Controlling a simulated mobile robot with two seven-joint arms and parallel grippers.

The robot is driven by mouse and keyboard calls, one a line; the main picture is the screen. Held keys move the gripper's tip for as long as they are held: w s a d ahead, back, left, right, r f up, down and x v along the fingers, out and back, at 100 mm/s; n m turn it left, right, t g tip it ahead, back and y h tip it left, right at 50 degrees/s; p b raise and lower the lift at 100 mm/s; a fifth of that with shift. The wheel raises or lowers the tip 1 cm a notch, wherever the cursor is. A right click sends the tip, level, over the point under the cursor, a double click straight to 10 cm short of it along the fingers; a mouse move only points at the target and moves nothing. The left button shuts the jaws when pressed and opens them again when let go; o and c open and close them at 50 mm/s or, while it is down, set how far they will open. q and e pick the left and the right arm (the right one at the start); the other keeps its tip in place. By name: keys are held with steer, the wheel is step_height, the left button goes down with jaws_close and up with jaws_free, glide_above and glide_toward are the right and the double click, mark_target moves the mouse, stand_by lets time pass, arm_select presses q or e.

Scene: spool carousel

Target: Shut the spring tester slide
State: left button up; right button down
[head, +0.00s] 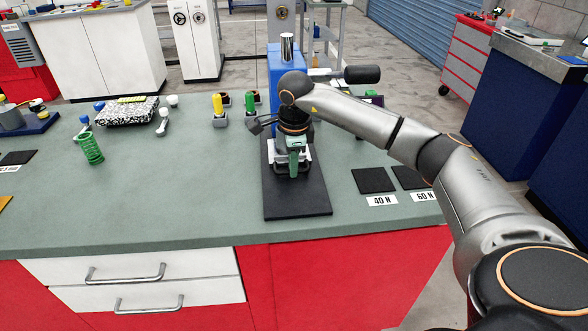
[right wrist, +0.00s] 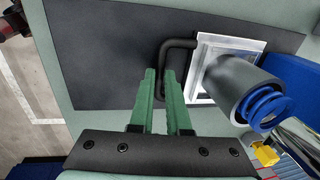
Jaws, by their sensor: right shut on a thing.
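The spring tester has a blue upright body (head: 278,75) and a black base plate (head: 298,205), which fills much of the right wrist view (right wrist: 95,60). Its slide, a pale metal plate (right wrist: 205,84) with a dark black bar handle (right wrist: 180,43), sits on the base plate. A dark cylinder (right wrist: 231,83) with a blue ringed part (right wrist: 265,108) stands on the slide. My right gripper (head: 294,165) has its green fingers (right wrist: 162,75) shut on the handle's bar. In the head view my gripper and arm hide much of the slide. My left gripper is out of view.
A green spring (head: 91,149) stands on the bench at the left. Dark pads labelled 40 N (head: 374,180) and 60 N (head: 408,177) lie right of the tester.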

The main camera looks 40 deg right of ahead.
steer(key=shift+w+d+r, duration=0.15)
steer(key=c, duration=0.9)
jaws_free()
